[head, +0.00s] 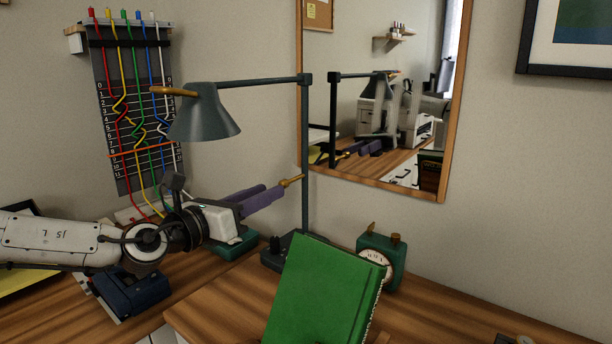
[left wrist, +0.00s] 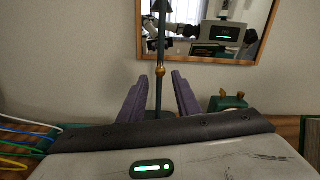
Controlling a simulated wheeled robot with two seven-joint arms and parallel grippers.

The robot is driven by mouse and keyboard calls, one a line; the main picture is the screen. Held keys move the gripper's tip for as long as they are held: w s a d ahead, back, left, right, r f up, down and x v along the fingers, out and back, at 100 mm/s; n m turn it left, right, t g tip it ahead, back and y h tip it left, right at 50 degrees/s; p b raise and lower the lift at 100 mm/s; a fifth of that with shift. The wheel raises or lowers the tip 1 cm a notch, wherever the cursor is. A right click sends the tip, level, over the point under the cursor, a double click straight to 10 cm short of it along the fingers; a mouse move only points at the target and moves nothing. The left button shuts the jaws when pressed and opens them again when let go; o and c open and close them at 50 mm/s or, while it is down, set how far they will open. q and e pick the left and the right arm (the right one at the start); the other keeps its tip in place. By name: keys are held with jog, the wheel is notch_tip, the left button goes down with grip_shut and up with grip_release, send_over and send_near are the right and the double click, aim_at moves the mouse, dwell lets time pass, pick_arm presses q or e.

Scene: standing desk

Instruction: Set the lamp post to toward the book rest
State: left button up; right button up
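The dark lamp post (head: 305,150) stands upright from its base (head: 275,255). Its upper arm points left, with the grey-green shade (head: 205,115) hanging over the left side. A brass-tipped handle (head: 290,181) sits low on the post; it also shows in the left wrist view (left wrist: 160,70). My left gripper (head: 275,192) has purple fingers near this handle. In the left wrist view the fingers (left wrist: 159,82) are apart, with the post between them in the picture; contact is not visible. A green book (head: 322,290) leans upright right of the post; its rest is mostly hidden. My right gripper is not in view.
A green clock (head: 396,270) stands behind the book. A wall mirror (head: 452,120) is behind the post. A board with coloured cords (head: 105,75) hangs at left. A dark blue device (head: 135,290) lies below my left arm. The desk at right is mostly clear.

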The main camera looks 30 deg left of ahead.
aim_at(284, 183)
pick_arm(q)
jog(key=w+p, duration=0.1)
jog(key=w, duration=0.1)
jog(key=w+p, duration=0.2)
jog(key=w, duration=0.1)
jog(key=w+p, duration=0.2)
jog(key=w, duration=0.1)
jog(key=shift+w+d+r, duration=0.15)
jog(key=shift+d, duration=0.15)
jog(key=shift+w+d, duration=0.1)
jog(key=shift+w, duration=0.55)
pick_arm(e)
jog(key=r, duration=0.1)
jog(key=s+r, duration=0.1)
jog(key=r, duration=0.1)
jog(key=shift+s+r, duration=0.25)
pick_arm(q)
jog(key=shift+c, duration=0.3)
grip_shut()
